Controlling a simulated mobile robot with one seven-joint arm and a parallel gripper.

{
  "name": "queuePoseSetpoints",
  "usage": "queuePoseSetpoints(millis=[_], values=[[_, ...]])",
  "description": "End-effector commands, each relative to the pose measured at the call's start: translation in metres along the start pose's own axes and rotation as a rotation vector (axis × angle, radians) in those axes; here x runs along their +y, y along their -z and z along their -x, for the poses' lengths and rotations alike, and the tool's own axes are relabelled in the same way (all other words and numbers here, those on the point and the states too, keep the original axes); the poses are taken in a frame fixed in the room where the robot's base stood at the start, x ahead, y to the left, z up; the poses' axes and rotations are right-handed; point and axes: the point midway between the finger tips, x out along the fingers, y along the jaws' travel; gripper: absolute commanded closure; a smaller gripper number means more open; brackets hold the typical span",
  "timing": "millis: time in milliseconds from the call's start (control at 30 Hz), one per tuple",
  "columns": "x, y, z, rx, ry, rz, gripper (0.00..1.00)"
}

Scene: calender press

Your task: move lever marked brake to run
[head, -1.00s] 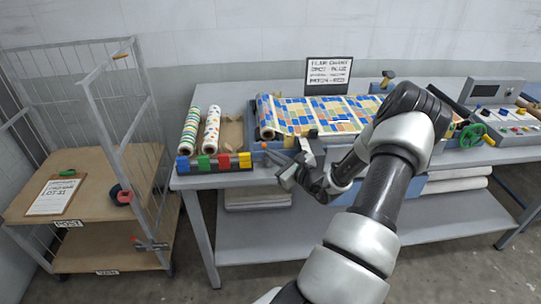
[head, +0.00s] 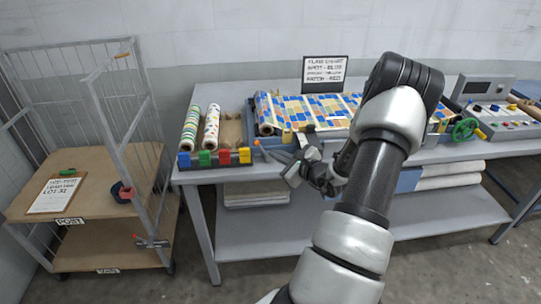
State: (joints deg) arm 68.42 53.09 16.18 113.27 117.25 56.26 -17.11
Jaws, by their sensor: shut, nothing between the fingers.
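My gripper (head: 293,172) is in front of the press's left end, above the table's front edge, shut and empty. An orange knob (head: 257,143) shows just left of it, at the front left corner of the press (head: 318,110); the gripper appears apart from it. A yellow-handled lever (head: 480,134) sits beside a green handwheel (head: 465,129) at the press's right end. No brake or run marking is readable, so I cannot tell which of these is the brake lever. My arm hides much of the press's front.
A row of coloured blocks (head: 226,157) lies along the table's front left, before two patterned rolls (head: 211,128). A control panel (head: 497,117) stands at the right. A sign (head: 325,74) stands behind the press. A wire cart (head: 100,180) is at the left.

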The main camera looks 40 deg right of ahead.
Motion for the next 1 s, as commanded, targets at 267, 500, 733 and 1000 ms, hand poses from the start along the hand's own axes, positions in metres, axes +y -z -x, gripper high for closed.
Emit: queuePoseSetpoints(millis=[267,500,733,1000], values=[[-0.001,0.0,0.062,0.002,0.004,-0.001,1.0],[0.0,-0.001,0.083,0.0,0.002,-0.001,1.0],[0.0,-0.001,0.084,0.0,0.001,-0.001,1.0],[0.0,-0.001,0.084,0.0,0.001,-0.001,1.0]])
